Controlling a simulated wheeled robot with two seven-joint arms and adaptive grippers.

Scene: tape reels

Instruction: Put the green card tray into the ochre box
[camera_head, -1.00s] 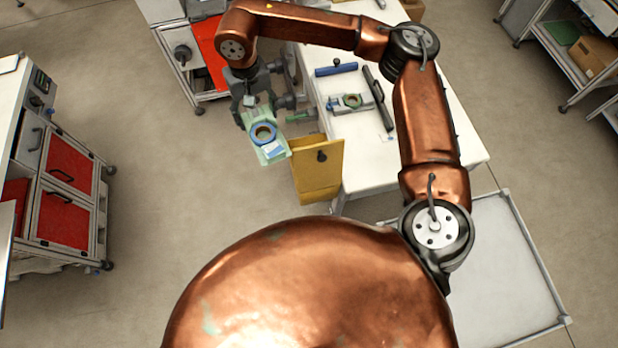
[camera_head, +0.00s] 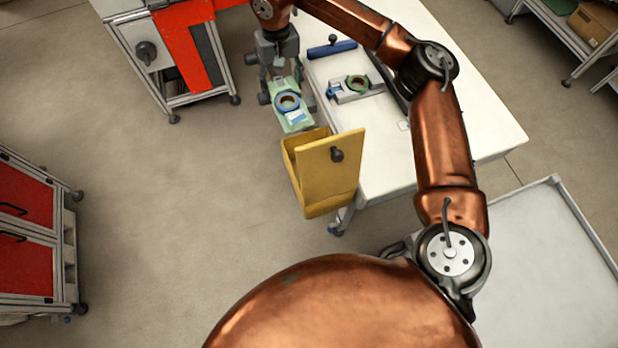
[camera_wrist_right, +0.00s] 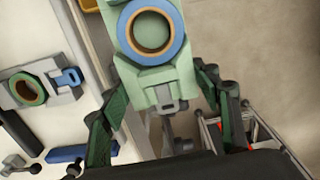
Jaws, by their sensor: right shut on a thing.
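The green card tray (camera_head: 293,121) is a pale green holder with a blue tape reel (camera_head: 287,102) and a white label on it. My right gripper (camera_head: 283,84) is shut on it and holds it in the air beside the table's left edge. In the wrist view the tray (camera_wrist_right: 182,83) and its reel show between the fingers. The ochre box (camera_head: 331,175) is at the table's near left corner, with its opening facing up. The tray is just beyond the box's opening in the head view, and apart from it as far as I can tell. My left gripper is out of view.
The white table (camera_head: 440,120) holds a grey holder with a green reel (camera_head: 357,84) and a blue bar (camera_head: 332,49). A red-and-white cart (camera_head: 185,50) stands at the back left, and a red-doored cabinet (camera_head: 25,220) at the left. The floor between is clear.

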